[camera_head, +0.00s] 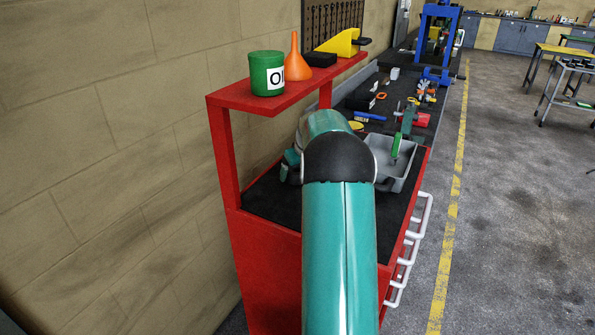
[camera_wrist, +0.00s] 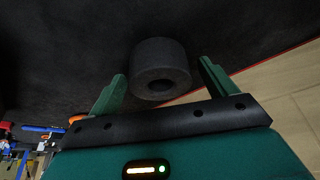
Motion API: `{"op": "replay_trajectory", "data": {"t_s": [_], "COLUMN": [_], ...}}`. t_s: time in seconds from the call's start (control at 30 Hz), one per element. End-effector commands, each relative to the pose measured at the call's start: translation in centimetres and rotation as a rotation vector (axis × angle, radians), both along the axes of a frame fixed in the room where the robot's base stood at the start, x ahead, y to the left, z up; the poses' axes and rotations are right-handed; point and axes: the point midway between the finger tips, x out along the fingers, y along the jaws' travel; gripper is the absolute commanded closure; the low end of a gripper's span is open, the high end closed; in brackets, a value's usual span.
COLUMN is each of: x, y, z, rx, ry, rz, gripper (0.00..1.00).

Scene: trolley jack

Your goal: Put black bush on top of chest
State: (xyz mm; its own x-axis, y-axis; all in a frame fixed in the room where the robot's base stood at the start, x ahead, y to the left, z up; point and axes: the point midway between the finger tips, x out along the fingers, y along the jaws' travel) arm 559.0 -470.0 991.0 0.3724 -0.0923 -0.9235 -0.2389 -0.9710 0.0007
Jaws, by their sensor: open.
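The black bush (camera_wrist: 152,84) is a short thick ring with a hole through it, seen in the wrist view against a dark surface. My gripper (camera_wrist: 163,69) is open, with one green finger on each side of the bush. A gap shows between each finger and the bush. I cannot tell whether the bush rests on the dark surface. The red chest (camera_head: 262,262) stands ahead in the head view, with a black mat (camera_head: 275,207) on its top. My arm hides part of the chest top, and the bush is not seen in that view.
A red shelf (camera_head: 232,97) rises over the chest, holding a green oil container (camera_head: 262,72), an orange funnel (camera_head: 297,65), a black block (camera_head: 320,60) and a yellow item (camera_head: 338,44). A grey tray (camera_head: 403,178) sits at the chest's right. A wall (camera_head: 110,150) runs along the left.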

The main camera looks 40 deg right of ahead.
Motion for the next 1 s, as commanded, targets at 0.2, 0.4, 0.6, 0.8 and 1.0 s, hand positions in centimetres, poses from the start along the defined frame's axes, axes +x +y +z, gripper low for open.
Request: {"op": "replay_trajectory", "data": {"t_s": [0.2,0.4,0.6,0.8,1.0], "x": [-0.2,-1.4,-4.8,-9.1,-12.4], "y": [0.0,0.3,1.2,2.2,3.0], "z": [0.7,3.8,5.0,4.9,4.9], "rx": [-0.001,-0.003,0.001,0.001,0.000], "ry": [-0.001,-0.002,0.000,0.000,-0.001], "rz": [0.000,-0.001,-0.004,-0.004,-0.003], "gripper": [0.16,0.16,0.16,0.16,0.16]}}
